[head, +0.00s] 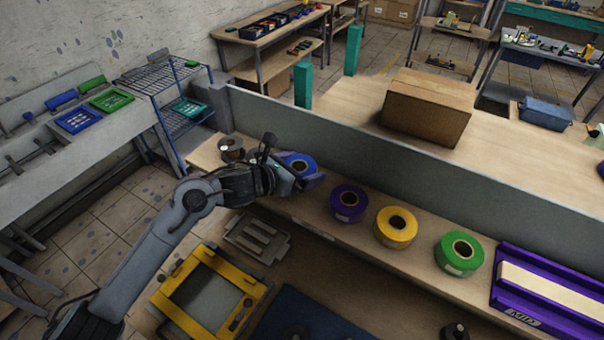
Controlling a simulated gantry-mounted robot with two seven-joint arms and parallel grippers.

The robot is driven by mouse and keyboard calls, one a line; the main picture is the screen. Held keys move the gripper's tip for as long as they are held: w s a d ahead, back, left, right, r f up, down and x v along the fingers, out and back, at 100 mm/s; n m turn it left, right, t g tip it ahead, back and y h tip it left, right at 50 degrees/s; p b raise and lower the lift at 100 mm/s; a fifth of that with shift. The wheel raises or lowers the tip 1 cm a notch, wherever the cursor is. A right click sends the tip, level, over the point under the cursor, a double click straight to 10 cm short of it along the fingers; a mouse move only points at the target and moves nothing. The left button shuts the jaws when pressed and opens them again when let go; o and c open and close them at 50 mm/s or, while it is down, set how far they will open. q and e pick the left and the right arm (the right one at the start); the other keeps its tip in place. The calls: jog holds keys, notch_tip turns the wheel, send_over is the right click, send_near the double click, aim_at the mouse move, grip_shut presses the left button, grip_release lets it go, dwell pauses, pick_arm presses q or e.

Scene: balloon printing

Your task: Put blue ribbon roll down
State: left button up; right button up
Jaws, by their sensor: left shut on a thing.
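The blue ribbon roll (301,162) is at the shelf behind the work table, left of the purple roll. My left gripper (296,172) is shut on it, and the gripper hides part of the roll. I cannot tell whether the roll touches the shelf (318,205) or hangs just above it. My right gripper is not in view.
Purple (348,202), yellow (396,227) and green (459,253) rolls stand to the right in a row. A dark grey roll (231,149) stands to the left. A low grey wall (420,185) runs behind. A purple tray (545,290) sits at the right end.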

pick_arm(q)
notch_tip(320, 180, down, 3)
jog(key=shift+r, duration=0.15)
jog(key=shift+f, duration=0.25)
jog(key=o, duration=0.7)
jog(key=shift+s+a+r, duration=0.1)
jog(key=shift+r, duration=0.15)
jog(key=b+v, duration=0.2)
jog(key=v, duration=0.9)
jog(key=shift+s+a+r, duration=0.15)
jog(key=shift+s+a, duration=0.05)
jog(key=shift+s, duration=0.1)
